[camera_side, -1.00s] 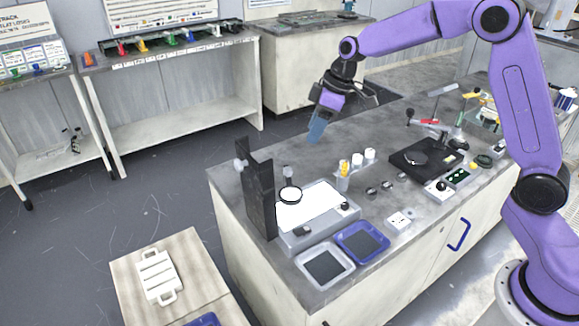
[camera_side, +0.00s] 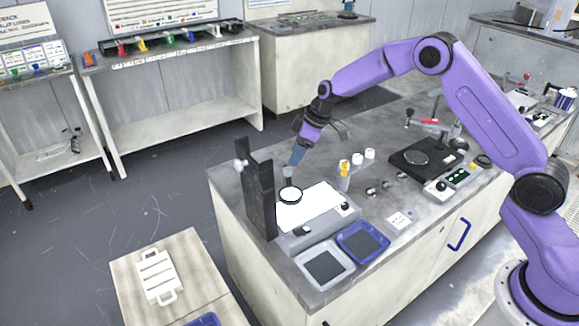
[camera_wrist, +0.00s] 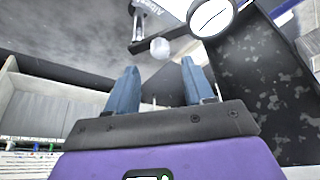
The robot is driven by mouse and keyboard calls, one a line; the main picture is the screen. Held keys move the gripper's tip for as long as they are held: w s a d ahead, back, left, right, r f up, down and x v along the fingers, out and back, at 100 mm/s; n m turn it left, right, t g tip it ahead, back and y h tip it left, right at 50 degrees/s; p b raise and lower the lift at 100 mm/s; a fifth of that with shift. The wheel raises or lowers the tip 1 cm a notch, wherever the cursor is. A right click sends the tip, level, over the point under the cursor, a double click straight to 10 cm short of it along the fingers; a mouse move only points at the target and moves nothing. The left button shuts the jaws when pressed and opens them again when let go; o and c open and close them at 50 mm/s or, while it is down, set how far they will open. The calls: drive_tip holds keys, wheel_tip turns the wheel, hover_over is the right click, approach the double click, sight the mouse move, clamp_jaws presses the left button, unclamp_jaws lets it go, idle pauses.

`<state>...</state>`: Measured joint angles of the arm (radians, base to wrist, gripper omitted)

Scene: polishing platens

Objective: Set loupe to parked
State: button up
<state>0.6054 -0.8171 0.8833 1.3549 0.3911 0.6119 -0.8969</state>
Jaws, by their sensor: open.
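The loupe (camera_side: 290,195) is a round lens in a black ring above the left part of the bright white panel of a grey box, in the side view. A pale grey knob (camera_side: 288,172) stands just behind it. My gripper (camera_side: 297,156) points down, just above and behind that knob. In the wrist view the loupe (camera_wrist: 212,17) is at the top right. A pale ball (camera_wrist: 160,47), probably the same knob, lies ahead of and between the blue fingertips of my gripper (camera_wrist: 158,68). The fingers are apart with nothing between them.
A tall black upright (camera_side: 260,195) stands left of the loupe. The grey light box (camera_side: 290,243) is below it. A grey tray (camera_side: 347,270) and a blue tray (camera_side: 338,236) lie in front. White-capped bottles (camera_side: 369,154) stand to the right. The bench behind the gripper is clear.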

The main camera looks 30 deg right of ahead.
sight(288, 168)
drive_tip(key=shift+x, duration=3.05)
drive_tip(key=shift+s, duration=0.1)
clamp_jaws()
